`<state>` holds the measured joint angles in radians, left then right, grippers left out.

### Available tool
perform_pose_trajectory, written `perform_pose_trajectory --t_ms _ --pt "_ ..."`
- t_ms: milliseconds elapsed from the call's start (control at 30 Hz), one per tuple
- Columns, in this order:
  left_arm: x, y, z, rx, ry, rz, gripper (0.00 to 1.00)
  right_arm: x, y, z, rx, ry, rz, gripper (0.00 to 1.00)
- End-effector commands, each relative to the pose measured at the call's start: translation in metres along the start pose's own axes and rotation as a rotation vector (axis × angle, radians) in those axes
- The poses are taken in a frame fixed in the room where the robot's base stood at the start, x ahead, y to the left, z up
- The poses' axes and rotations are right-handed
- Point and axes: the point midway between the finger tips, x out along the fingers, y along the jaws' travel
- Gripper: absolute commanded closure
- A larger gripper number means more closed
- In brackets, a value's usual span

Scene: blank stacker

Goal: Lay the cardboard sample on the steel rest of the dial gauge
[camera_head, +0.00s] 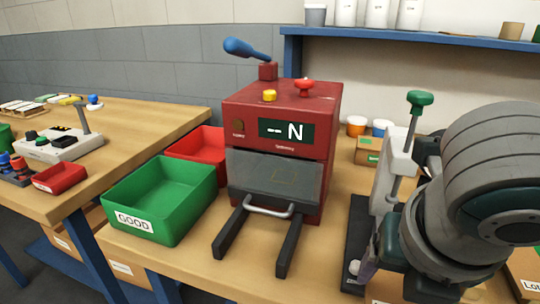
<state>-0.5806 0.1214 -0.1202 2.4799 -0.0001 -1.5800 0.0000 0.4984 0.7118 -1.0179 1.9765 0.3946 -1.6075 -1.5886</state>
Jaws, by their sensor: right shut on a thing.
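A stand with a black base (356,232), a pale upright body (393,168) and a green-knobbed lever (420,98) is at the right. No dial face shows on it, so I cannot tell if it is the dial gauge; no steel rest can be made out. My right arm covers much of its right side. My right gripper (366,262) is low beside the black base, mostly hidden by its own arm. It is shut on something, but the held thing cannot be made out. No cardboard sample is clearly visible. My left gripper is out of view.
A red tester (318,155) with a display and two dark front rails stands mid-bench. A green bin (185,205) marked GOOD and a red bin (208,143) are left of it. A cardboard box (368,150) is behind. A blue shelf (400,37) runs above.

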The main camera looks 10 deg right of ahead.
Motion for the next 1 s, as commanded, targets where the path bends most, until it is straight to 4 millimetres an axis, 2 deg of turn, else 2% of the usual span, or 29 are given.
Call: perform_pose_trajectory --t_ms 33,100,333,533,600,967,1000 --pt "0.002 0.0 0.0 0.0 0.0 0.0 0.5 0.006 0.0 0.013 0.004 -0.004 -0.003 0.87" --pt "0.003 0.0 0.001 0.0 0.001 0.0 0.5 0.011 0.0 0.026 0.004 -0.002 -0.001 0.87" --pt "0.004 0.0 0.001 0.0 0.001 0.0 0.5 0.02 0.001 0.048 0.0 -0.001 -0.001 0.87" --pt "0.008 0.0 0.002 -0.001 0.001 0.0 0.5 0.032 0.001 0.076 0.001 -0.001 -0.001 0.87" --pt "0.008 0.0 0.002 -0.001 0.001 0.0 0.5 0.034 0.001 0.08 0.0 0.001 0.0 0.87" --pt "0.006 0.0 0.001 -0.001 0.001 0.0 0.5 0.037 0.001 0.077 -0.003 0.0 0.0 0.87" --pt "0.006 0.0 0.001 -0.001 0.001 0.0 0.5 0.038 0.001 0.076 -0.003 0.0 0.0 0.26"
